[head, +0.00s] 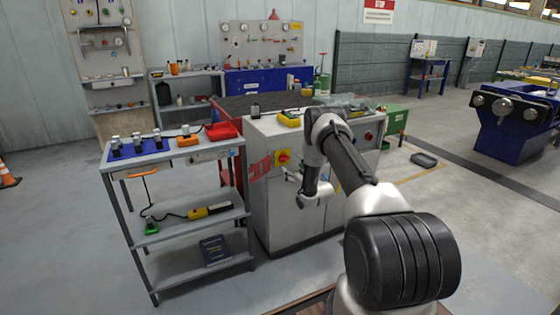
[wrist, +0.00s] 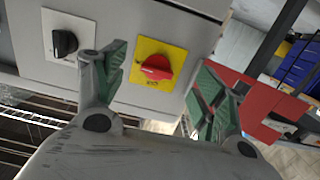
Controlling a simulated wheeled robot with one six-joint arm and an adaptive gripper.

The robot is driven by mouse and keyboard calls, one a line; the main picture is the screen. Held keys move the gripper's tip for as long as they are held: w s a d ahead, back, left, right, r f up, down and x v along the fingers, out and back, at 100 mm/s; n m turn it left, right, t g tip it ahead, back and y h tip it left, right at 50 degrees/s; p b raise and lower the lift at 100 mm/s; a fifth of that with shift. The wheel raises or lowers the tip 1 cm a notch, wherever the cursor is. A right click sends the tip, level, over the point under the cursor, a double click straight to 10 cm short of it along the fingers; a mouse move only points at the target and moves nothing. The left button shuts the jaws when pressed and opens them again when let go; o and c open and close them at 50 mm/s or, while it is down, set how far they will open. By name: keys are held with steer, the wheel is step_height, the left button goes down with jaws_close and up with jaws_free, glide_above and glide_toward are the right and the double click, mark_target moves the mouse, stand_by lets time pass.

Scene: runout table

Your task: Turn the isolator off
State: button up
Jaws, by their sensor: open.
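The isolator is a red rotary knob (wrist: 157,67) on a square yellow plate (wrist: 176,54), fixed to a grey cabinet face. In the head view the isolator (head: 283,157) is on the upper front of the grey cabinet (head: 283,212). The knob's handle looks slightly slanted in the wrist view; the plate's lettering is too small to read. My gripper (wrist: 158,78) is open and empty, its green-padded fingers either side of the knob in the picture. I see no contact. In the head view my gripper (head: 289,178) is just below the isolator, close to the cabinet.
A black rotary knob (wrist: 65,43) on a white plate is left of the isolator in the wrist view. A shelf cart (head: 186,214) stands left of the cabinet, with a red tray (head: 221,131) on top. Open floor (head: 75,250) lies left of the cart.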

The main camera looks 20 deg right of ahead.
mark_target(285, 160)
steer(key=shift+t, duration=0.5)
steer(key=w, duration=0.2)
steer(key=w+r, duration=0.1)
steer(key=w, duration=0.2)
steer(key=w+r, duration=0.1)
steer(key=w, duration=0.1)
steer(key=shift+w+a, duration=0.25)
steer(key=shift+w, duration=0.05)
steer(key=shift+c, duration=0.5)
steer(key=c, duration=1)
